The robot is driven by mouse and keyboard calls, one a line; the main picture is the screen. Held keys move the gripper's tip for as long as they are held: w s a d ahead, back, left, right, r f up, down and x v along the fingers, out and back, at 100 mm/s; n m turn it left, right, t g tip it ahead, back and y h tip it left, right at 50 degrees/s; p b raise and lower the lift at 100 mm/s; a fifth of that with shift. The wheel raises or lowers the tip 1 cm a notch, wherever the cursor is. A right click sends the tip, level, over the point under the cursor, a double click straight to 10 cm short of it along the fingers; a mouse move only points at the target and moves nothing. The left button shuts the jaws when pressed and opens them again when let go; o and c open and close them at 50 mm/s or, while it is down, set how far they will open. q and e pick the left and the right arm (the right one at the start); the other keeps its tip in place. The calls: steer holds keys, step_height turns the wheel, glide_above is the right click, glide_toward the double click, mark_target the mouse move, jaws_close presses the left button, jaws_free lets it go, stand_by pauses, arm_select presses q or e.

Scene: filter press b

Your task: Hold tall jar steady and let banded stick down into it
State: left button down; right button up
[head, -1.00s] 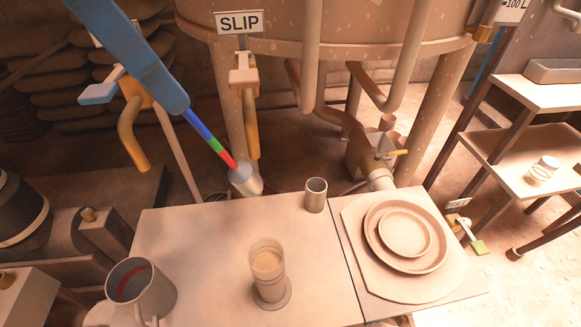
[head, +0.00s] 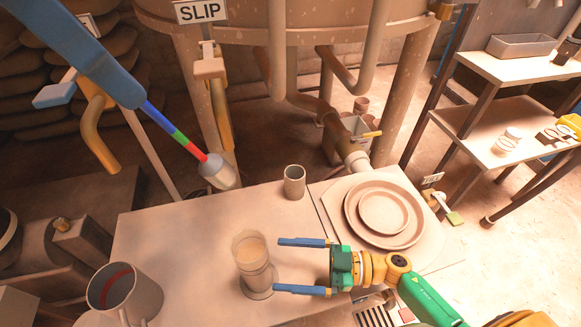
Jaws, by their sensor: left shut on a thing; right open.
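The banded stick (head: 176,133) has blue, green and red bands and a grey bulb at its lower end. It hangs tilted in my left gripper (head: 133,95), whose blue finger is shut on its upper end and hides it. The bulb shows above the table's back left edge, apart from the tall jar. The tall jar (head: 256,272) is clear, stands upright on a round foot and holds a tan liquid. My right gripper (head: 277,264) is open, its two blue fingers pointing left at the jar's right side. I cannot tell whether they touch the jar.
A mug (head: 125,292) with a red line inside stands at the table's front left. A small cup (head: 294,182) stands behind the jar. Stacked plates (head: 384,210) lie on the right. The table (head: 180,235) between mug and cup is clear.

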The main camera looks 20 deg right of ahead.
steer(key=x, duration=1)
steer(key=shift+a, duration=0.2)
jaws_close()
